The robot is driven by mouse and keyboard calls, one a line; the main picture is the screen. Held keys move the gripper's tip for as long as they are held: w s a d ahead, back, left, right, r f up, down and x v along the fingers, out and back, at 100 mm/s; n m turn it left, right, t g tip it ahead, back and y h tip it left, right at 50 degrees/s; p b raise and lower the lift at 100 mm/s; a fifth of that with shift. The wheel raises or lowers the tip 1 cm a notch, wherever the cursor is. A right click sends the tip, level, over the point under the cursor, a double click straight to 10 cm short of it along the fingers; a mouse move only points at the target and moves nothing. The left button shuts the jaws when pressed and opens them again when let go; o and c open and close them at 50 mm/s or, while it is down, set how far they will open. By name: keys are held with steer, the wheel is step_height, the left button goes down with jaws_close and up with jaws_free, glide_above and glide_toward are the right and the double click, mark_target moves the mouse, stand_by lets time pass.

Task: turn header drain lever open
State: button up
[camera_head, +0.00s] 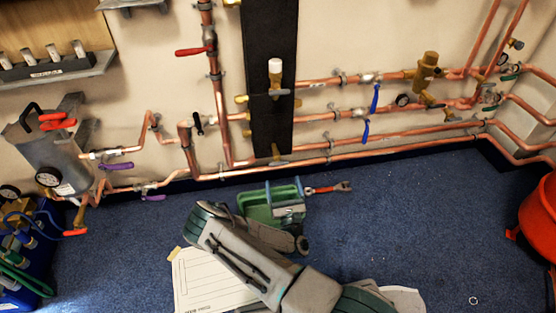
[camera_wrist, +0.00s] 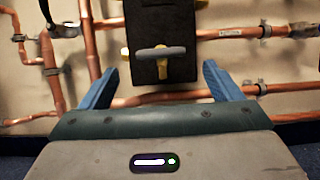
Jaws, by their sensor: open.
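A grey lever (camera_wrist: 160,52), which I take as the header drain lever, lies level across a brass valve (camera_wrist: 162,70) low on a black panel. In the head view the lever (camera_head: 278,162) shows at the panel's foot. My gripper (camera_head: 283,185) is open and empty, with its fingers toward the wall below the lever. In the wrist view its two blue fingers (camera_wrist: 160,68) stand wide apart, one on each side of the panel's lower end. The lever appears between them, and no contact shows. I cannot tell the remaining distance.
The black panel (camera_head: 270,55) also carries a dark lever (camera_head: 279,92) higher up. Copper pipes (camera_head: 390,133) run along the wall on both sides. Blue levers (camera_head: 366,131) hang at the right. A red-handled tool (camera_head: 325,189) lies on the blue carpet (camera_head: 410,215).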

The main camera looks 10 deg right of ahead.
mark_target(279, 165)
steer(key=b+x, duration=0.3)
steer(key=x, duration=0.7)
steer(key=shift+w+r, duration=0.2)
steer(key=shift+w, duration=0.1)
steer(key=c, duration=1)
